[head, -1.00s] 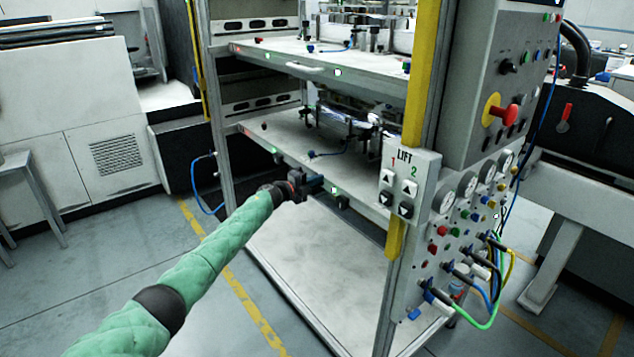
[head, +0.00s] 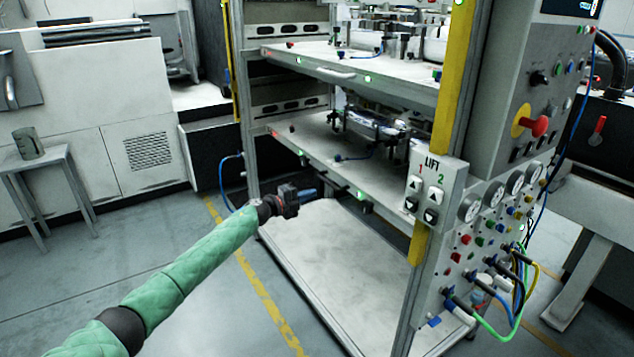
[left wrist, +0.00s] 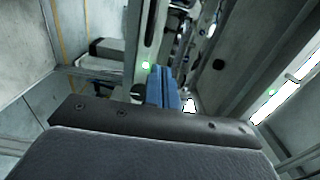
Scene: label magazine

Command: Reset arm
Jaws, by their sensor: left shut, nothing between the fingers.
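My left arm, in a green quilted sleeve, comes in from the lower left in the head view. Its left gripper (head: 308,191) is shut and empty, just in front of the lower shelf (head: 315,158) of the label magazine and a little below its front edge. In the left wrist view the blue fingers (left wrist: 163,88) lie together with nothing between them. My right gripper is not in view.
The magazine's upper shelf (head: 390,84) carries metal fittings. A lift button box (head: 436,183) hangs on the front post, beside a control panel with a red knob (head: 540,126). A stool with a cup (head: 28,143) stands left. Open floor lies in front.

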